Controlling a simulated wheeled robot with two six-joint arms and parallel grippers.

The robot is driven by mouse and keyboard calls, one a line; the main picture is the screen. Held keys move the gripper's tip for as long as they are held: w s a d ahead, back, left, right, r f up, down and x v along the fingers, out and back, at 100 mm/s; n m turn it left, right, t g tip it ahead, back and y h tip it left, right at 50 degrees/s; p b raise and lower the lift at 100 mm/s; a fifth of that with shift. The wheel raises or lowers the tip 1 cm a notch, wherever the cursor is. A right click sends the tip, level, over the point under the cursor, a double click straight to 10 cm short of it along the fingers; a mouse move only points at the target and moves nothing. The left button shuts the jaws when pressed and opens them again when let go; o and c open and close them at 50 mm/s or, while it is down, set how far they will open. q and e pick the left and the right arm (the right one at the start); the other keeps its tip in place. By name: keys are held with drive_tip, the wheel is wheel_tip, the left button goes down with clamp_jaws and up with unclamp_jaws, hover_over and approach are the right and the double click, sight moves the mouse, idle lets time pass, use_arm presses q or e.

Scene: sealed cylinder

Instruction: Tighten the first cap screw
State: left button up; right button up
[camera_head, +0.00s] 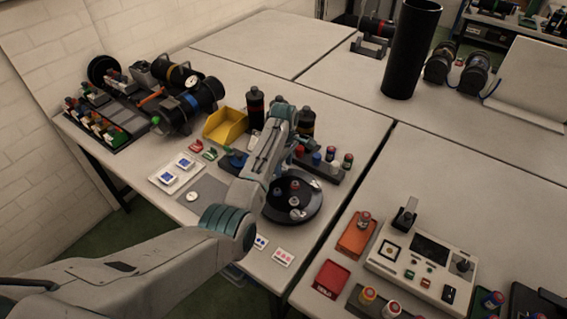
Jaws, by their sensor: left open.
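A black round disc (306,204), like an end cap, lies on the table just right of my left forearm. Several small screw-like pieces with red, blue and pale tops stand on it. I cannot tell which is the first cap screw, or how far in any of them sits. My left arm comes in from the lower left, bends, and reaches up over the table. My left gripper (283,112) is at its far end, beyond the disc and near dark bottles. It is open, with its fingertips small and partly hidden. My right gripper is not in view.
A yellow bin (225,126) and a dark horizontal cylinder (190,105) stand at the left. A rack of colored-top pieces (322,164) is behind the disc. A control box (423,262) and red tray (331,279) are at the right. A tall black tube (411,50) stands behind.

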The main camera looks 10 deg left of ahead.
use_arm(q)
drive_tip(key=shift+c, duration=0.9)
drive_tip(key=c, duration=0.8)
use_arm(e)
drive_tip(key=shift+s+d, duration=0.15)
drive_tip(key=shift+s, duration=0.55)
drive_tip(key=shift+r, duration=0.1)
